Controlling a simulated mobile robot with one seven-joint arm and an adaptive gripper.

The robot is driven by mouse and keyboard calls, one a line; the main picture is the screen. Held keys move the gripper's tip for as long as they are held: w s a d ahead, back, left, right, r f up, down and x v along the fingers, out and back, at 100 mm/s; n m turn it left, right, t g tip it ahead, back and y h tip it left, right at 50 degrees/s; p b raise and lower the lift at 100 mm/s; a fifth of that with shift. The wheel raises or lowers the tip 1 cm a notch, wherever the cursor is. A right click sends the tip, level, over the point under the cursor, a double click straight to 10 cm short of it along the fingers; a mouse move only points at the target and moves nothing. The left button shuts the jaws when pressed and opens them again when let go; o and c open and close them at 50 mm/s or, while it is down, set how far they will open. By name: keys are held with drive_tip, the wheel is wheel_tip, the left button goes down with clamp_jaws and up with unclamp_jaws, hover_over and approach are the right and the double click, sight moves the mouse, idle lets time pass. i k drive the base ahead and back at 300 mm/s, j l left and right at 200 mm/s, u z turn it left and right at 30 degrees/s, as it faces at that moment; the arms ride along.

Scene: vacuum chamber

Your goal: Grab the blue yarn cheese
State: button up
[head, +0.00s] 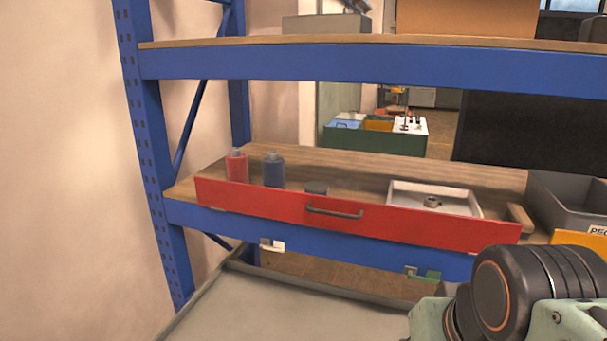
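A dark blue upright object (274,172) with a narrower grey top stands on the wooden middle shelf, behind a red panel that hides its lower part. It is the only blue item among those on the shelf, and its shape fits a yarn package or a bottle; I cannot tell which. A similar red object (237,167) stands just left of it, with a small gap. My gripper is not in view; only a part of my arm shows at the lower right, well away from the blue object.
The red panel (350,222) with a dark handle runs along the shelf front. A small dark round item (316,188) and a white tray (398,199) holding a metal ring stand to the right. A grey bin (568,200) is farther right. The upper shelf (330,60) spans above.

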sight(273, 166)
drive_tip(key=i+j+z, duration=0.2)
drive_tip(key=j+z, duration=0.15)
drive_tip(key=j, duration=1.25)
drive_tip(key=j+z, duration=0.35)
drive_tip(key=j, duration=1.25)
drive_tip(key=i, duration=0.05)
